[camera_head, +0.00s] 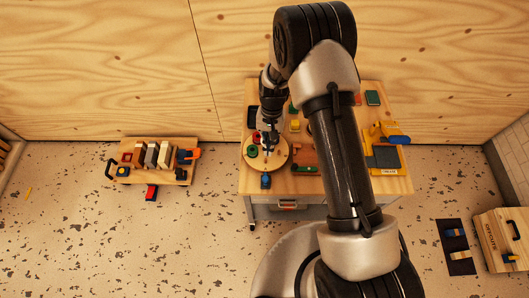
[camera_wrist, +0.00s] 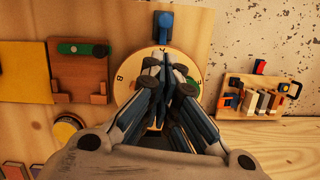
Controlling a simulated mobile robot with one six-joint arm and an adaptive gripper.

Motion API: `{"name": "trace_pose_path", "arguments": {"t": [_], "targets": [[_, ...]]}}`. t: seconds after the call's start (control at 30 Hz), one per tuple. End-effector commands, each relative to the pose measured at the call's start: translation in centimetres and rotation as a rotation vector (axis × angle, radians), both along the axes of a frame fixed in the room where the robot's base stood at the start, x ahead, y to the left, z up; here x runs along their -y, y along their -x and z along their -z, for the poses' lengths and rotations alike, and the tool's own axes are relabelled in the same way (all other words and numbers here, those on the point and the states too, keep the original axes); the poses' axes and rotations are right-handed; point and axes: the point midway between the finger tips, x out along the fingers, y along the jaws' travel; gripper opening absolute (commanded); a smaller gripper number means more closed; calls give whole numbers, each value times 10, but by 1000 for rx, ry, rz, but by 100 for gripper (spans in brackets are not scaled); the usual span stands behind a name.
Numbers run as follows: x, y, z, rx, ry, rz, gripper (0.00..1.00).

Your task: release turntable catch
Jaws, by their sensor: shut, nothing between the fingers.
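The turntable, a round pale wooden disc (camera_head: 276,160), lies at the left front of the workbench; in the wrist view its rim (camera_wrist: 124,67) shows around my fingers. It carries letters and a green ring, partly hidden. A blue catch (camera_head: 265,181) on a dark mount sits at the disc's front edge; it shows at the top in the wrist view (camera_wrist: 163,20). My gripper (camera_head: 268,150) is above the disc, fingers shut and empty. In the wrist view its fingertips (camera_wrist: 162,62) appear just short of the catch, apart from it. Their height above the disc is unclear.
The workbench (camera_head: 400,186) holds a green-and-brown block (camera_head: 304,158) right of the disc and a yellow-and-blue device (camera_head: 386,135) further right. A small side table (camera_head: 140,176) with upright slabs stands at the left. My arm hides the bench's middle.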

Motion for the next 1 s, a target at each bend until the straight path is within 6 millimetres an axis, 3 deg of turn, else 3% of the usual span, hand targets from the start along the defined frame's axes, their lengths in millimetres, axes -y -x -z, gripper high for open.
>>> {"name": "trace_pose_path", "arguments": {"t": [0.47,1.0], "targets": [[-1,2,8,-3,1,1,0],[-4,22,91,-4,1,2,0]]}}
